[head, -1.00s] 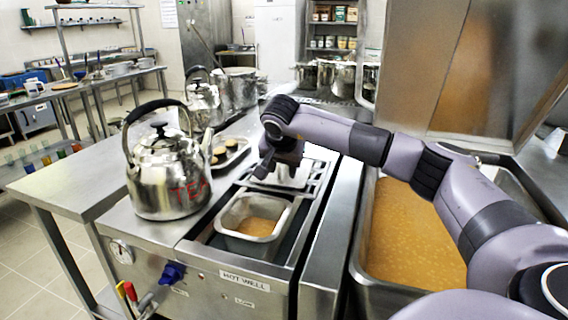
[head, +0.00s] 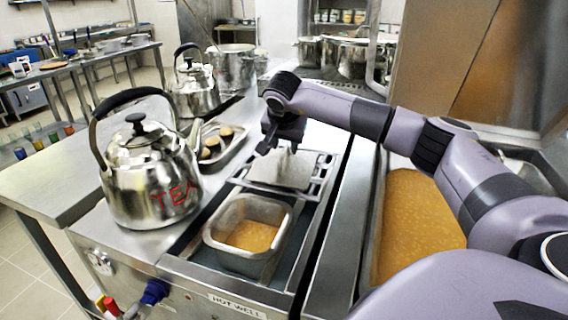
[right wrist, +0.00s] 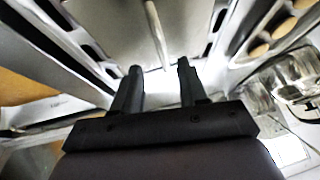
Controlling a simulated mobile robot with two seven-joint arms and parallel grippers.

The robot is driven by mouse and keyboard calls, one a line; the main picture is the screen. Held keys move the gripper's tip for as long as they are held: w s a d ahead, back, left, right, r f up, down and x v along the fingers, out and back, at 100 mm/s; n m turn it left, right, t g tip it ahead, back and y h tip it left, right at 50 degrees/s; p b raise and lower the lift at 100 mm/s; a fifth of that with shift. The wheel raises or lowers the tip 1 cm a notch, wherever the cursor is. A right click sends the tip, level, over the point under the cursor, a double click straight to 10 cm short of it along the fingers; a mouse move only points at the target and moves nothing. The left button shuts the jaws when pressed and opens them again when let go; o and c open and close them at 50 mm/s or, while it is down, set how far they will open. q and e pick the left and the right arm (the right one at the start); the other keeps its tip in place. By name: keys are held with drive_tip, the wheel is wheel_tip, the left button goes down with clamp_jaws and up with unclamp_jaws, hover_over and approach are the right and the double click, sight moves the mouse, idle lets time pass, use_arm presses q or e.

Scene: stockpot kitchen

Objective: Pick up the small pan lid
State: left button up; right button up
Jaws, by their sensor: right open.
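The small pan lid (head: 280,172) is a flat, squarish metal plate at the far end of the hot well, behind the open pan of orange food (head: 250,236). My right gripper (head: 278,149) is above the lid, pointing down, with its fingers apart and nothing between them. In the right wrist view the lid (right wrist: 122,30) fills the top, and its thin upright-looking handle (right wrist: 157,32) lines up with the gap between the fingertips (right wrist: 159,67). The fingers look apart from the handle. My left gripper is not in view.
A large kettle marked TEA (head: 150,175) stands left of the hot well. A tray with several round brown pieces (head: 217,143) lies behind it. A big vat of orange food (head: 412,225) is at the right. Pots (head: 350,55) stand at the back.

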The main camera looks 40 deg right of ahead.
sight(284, 151)
drive_tip(key=shift+w+x, duration=0.15)
drive_tip(key=shift+x, duration=1.35)
drive_tip(key=shift+w+x, duration=0.1)
drive_tip(key=shift+x, duration=1.35)
drive_tip(key=shift+r, duration=0.1)
clamp_jaws()
